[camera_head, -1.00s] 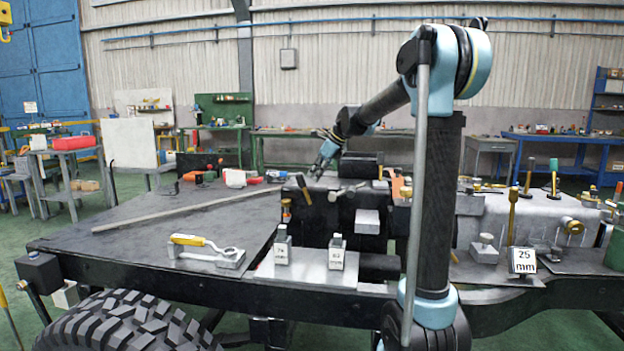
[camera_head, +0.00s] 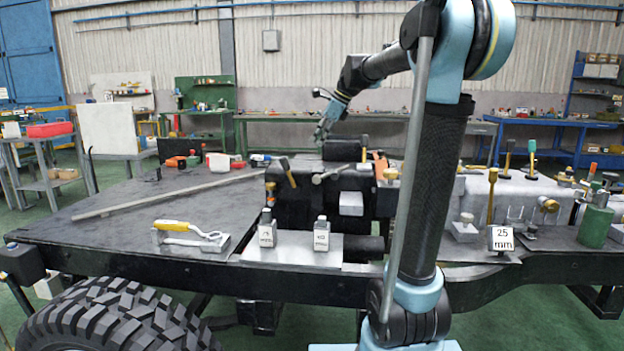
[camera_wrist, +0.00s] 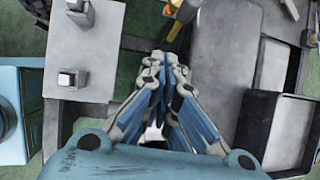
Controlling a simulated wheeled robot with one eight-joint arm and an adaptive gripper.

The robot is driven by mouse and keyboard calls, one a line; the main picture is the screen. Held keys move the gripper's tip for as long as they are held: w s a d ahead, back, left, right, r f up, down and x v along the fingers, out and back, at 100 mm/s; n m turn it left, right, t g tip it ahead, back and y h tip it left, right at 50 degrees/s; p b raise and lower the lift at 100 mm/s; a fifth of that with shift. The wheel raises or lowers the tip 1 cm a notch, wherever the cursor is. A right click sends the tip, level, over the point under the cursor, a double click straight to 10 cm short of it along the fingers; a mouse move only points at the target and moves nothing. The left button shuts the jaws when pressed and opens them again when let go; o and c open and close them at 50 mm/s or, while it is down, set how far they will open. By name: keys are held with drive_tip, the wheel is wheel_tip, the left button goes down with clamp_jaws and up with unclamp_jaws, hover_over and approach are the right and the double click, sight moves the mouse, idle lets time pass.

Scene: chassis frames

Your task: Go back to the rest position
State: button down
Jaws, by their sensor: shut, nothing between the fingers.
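My gripper (camera_head: 322,132) is raised at the end of my bent arm, above the back of the dark engine block in the head view. In the wrist view, my gripper (camera_wrist: 160,60) has its blue and grey fingers drawn together with nothing between them. It is clear of the things on the chassis.
Two small bottles (camera_head: 266,228) (camera_head: 321,234) stand on a pale plate (camera_head: 285,248). A "25 mm" sign (camera_head: 502,239) stands at the right. The dark deck has bare room.

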drive_tip(key=s+d+f+n+h, duration=0.1)
drive_tip(key=s+d+f+n, duration=0.4)
drive_tip(key=s+f, duration=0.5)
drive_tip(key=s+d+f+n+h, duration=0.2)
drive_tip(key=s+d+f+n, duration=0.4)
drive_tip(key=s, duration=0.8)
drive_tip(key=s+d+f+n+h, duration=0.2)
drive_tip(key=s+d+f+n, duration=0.3)
drive_tip(key=s+f+n, duration=0.4)
drive_tip(key=s+f, duration=0.3)
drive_tip(key=f, duration=0.3)
drive_tip(key=shift+s+d, duration=0.15)
drive_tip(key=shift+d, duration=0.25)
drive_tip(key=shift+w+f, duration=0.2)
drive_tip(key=shift+w, duration=0.25)
